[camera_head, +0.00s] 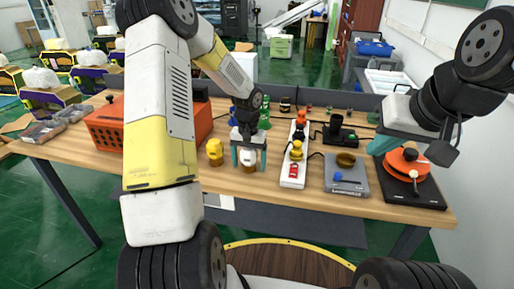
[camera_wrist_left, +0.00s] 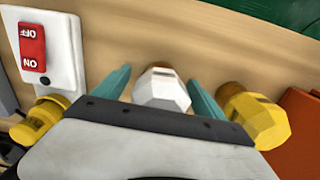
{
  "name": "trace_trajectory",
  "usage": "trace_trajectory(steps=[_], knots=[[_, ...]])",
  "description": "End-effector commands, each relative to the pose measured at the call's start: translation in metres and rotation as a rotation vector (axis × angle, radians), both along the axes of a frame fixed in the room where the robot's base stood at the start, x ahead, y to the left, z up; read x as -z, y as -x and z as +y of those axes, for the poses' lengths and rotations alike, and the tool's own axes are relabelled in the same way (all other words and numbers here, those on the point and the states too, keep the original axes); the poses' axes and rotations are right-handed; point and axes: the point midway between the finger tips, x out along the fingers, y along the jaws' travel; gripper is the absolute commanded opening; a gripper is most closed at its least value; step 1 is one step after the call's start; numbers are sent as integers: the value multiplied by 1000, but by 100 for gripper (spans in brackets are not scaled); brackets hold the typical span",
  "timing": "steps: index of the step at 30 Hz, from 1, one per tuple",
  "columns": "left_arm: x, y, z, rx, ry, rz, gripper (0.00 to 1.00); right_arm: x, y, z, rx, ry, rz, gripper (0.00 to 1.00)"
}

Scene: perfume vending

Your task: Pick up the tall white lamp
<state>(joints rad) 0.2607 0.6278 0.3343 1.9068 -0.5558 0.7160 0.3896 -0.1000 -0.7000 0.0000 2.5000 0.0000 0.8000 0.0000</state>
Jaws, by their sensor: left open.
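The white lamp (camera_head: 248,158) has a faceted white bulb and a brownish-gold base. It stands on the wooden table in the head view. My left gripper (camera_head: 249,159) points down over it, open, with one teal finger on each side. The wrist view shows the white lamp (camera_wrist_left: 161,89) between the spread fingers (camera_wrist_left: 160,92), with gaps at both sides. My right gripper (camera_head: 384,144) is at the right over the table, its teal finger part showing; its jaw opening is unclear.
A yellow lamp (camera_head: 214,152) stands close left of the white one. A white switch strip (camera_head: 293,172) with a red switch and another yellow lamp (camera_head: 296,150) lies to the right. An orange crate (camera_head: 106,128), grey scale (camera_head: 346,185) and orange-topped device (camera_head: 407,162) are also on the table.

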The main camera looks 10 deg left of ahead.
Motion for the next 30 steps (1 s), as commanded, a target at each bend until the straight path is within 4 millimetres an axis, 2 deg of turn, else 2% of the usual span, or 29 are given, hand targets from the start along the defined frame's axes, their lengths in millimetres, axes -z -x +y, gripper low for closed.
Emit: trace_trajectory(steps=[5, 16, 25, 30], knots=[[0, 0, 0, 0, 0, 0, 81, 0, 0, 0, 0, 0, 0, 0], [-1, 0, 0, 0, 0, -1, 8, 0, 0, 0, 0, 0, 0, 0], [-3, -1, 0, 0, 0, -2, 8, 0, 0, 0, 0, 0, 0, 0], [-15, -1, 0, 1, -2, -3, 8, 0, 0, 0, 0, 0, 0, 0]])
